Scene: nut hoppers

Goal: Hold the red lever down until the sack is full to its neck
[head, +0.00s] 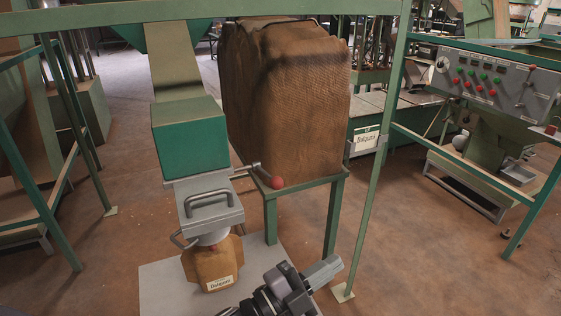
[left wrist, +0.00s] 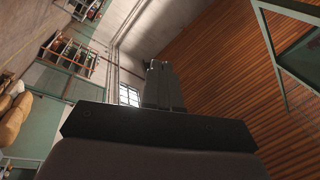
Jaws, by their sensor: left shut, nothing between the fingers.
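The red lever's round knob (head: 277,182) sits at the end of a thin metal arm that comes out to the right of the grey spout housing (head: 208,200). A small brown sack (head: 208,268) with a white label hangs or stands under the spout, its neck around the outlet. How full it is inside cannot be told. My left gripper (head: 330,264) is low in the head view, below and right of the knob and apart from it. Its fingers (left wrist: 163,85) are shut and empty in the left wrist view. My right gripper is not in view.
A large brown sack (head: 300,100) stands on a green metal stand (head: 305,187) just behind the lever. A green frame post (head: 376,170) rises to the right. A control panel (head: 492,80) stands further right. Open floor lies at the lower right.

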